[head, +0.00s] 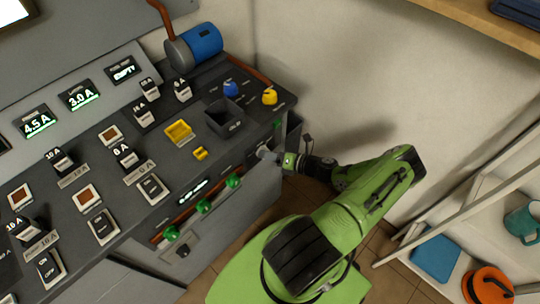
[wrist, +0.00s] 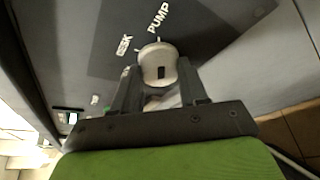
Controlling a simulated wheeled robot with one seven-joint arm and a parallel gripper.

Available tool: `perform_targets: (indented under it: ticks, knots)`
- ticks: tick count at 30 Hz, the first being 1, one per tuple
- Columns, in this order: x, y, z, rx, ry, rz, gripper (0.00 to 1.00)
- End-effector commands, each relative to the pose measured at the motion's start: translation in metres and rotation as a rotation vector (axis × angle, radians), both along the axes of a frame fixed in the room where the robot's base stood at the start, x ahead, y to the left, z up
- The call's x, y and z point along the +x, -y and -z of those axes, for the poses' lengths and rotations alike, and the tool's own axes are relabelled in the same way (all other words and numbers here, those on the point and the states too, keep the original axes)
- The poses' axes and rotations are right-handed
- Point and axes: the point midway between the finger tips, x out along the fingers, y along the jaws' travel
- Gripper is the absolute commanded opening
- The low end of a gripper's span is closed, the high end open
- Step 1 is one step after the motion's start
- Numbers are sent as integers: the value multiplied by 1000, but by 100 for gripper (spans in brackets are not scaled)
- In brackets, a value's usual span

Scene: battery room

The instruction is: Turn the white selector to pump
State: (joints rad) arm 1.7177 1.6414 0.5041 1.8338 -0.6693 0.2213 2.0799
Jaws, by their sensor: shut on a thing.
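The white selector (wrist: 157,64) is a round pale knob on the dark front panel. In the wrist view the word PUMP is printed above it, to the right, and a second label, hard to read, is to its upper left. Short tick marks show at its upper edge; I cannot tell for sure which one it points to. My gripper (wrist: 160,82) is shut on the selector, one finger on each side. In the head view my gripper (head: 280,159) is at the console's right front face, and the selector (head: 264,153) shows just beyond the fingertips.
A white rack (head: 482,205) stands at the right.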

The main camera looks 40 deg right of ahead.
Motion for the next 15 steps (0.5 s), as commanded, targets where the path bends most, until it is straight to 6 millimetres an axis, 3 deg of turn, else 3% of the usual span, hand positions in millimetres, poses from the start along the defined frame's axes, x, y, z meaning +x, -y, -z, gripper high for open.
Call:
perform_targets:
  ticks: [14, 15]
  knots:
    - [0, 0, 1, 17, -4, 2, 13]
    - [0, 0, 1, 17, -4, 2, 45]
